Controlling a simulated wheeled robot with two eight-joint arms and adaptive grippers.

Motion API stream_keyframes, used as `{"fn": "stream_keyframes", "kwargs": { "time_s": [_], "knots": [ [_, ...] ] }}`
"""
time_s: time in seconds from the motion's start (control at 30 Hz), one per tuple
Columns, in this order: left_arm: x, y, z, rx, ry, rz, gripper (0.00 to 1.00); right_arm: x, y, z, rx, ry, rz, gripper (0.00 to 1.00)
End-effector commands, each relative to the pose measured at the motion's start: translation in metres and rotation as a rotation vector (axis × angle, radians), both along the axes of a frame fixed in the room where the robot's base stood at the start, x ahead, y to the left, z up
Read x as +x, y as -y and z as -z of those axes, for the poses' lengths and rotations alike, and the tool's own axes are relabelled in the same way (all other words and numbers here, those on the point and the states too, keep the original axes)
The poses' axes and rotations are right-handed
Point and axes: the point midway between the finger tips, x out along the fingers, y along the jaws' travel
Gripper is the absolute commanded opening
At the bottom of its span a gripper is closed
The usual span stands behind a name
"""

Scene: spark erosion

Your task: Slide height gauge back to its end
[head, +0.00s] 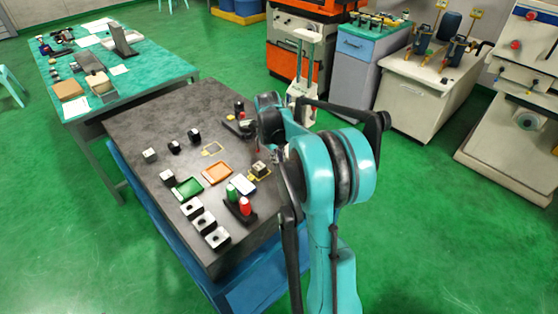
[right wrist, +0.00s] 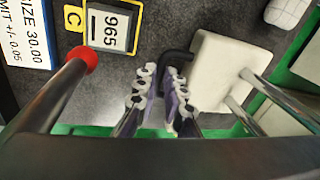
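In the right wrist view a pale block (right wrist: 214,72) on two steel rods carries a black bent handle (right wrist: 178,58); it looks like the height gauge's slide. My right gripper (right wrist: 165,88) has its two grey-purple fingertips close together on either side of the handle's bent end. A steel rod with a red ball (right wrist: 86,60) stands to the left. In the head view my teal right arm hides the gauge and most of the gripper. My left gripper is not in view.
A block marked 965 (right wrist: 109,29) sits in a yellow frame labelled C, beside a size card (right wrist: 27,35). The dark table (head: 150,112) also bears a green tray (head: 188,187), an orange tray (head: 216,173) and several small blocks. A green-topped bench (head: 150,65) stands behind at left.

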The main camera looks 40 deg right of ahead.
Motion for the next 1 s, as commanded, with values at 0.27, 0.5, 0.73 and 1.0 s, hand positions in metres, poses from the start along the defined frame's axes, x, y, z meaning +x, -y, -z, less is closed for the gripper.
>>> {"fn": "stream_keyframes", "kwargs": {
  "time_s": [0.27, 0.5, 0.73, 1.0],
  "knots": [
    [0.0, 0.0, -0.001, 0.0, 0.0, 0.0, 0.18, -0.008, 0.001, -0.001, 0.0, 0.0, 0.001, 0.0],
    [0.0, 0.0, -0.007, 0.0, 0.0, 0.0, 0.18, -0.057, 0.005, -0.001, 0.001, -0.002, 0.003, 0.0],
    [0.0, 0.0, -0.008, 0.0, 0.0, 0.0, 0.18, -0.072, 0.006, 0.0, 0.0, -0.002, 0.001, 0.0],
    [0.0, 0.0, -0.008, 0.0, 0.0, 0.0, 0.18, -0.071, 0.006, 0.0, 0.0, -0.001, 0.0, 0.25]
  ]
}}
